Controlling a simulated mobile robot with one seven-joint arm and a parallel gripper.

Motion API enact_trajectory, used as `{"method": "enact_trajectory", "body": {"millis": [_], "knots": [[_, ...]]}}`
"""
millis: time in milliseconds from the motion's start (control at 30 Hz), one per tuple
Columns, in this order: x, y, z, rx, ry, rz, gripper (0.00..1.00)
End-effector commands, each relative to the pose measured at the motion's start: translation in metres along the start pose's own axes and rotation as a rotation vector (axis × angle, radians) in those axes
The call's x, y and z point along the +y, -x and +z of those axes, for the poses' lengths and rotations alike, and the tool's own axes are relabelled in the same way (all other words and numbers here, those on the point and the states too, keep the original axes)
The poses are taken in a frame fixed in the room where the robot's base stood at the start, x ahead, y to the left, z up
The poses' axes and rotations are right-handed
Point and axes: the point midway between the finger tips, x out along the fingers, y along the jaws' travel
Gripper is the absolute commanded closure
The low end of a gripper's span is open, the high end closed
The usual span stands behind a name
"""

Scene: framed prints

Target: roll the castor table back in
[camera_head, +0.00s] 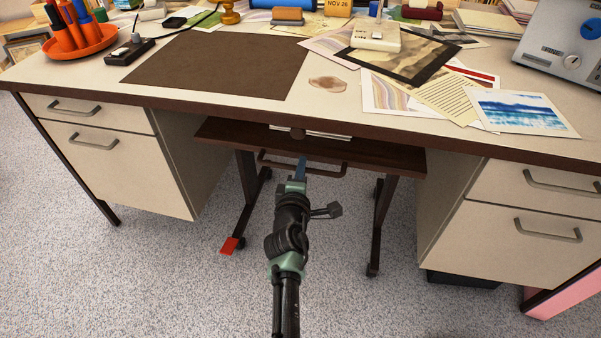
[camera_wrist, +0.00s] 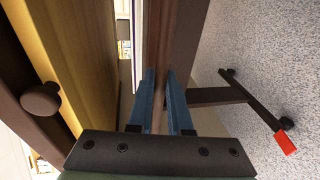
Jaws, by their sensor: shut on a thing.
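The castor table (camera_head: 385,157) has a dark wood top, dark legs and small castors. It stands in the kneehole between the desk's drawer units, its front part showing past the desk's front edge and its back hidden under the desk. A dark handle bar (camera_head: 333,173) runs along its front. My gripper (camera_head: 301,168) is shut on this handle at about its middle. In the wrist view the blue fingers of my gripper (camera_wrist: 164,100) lie on either side of a brown strip. A castor leg (camera_wrist: 245,88) of the table shows at right.
The desk (camera_head: 100,85) has drawer units at left (camera_head: 110,155) and right (camera_head: 520,225), close to the table's sides. A red piece (camera_head: 229,246) is at the left front foot. The speckled floor in front is clear.

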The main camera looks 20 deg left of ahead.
Motion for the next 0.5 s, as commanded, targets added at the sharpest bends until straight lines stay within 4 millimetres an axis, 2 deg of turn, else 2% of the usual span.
{"method": "enact_trajectory", "body": {"millis": [500], "knots": [[0.0022,-0.0061,0.0012,-0.001,-0.001,0.001,1.0]]}}
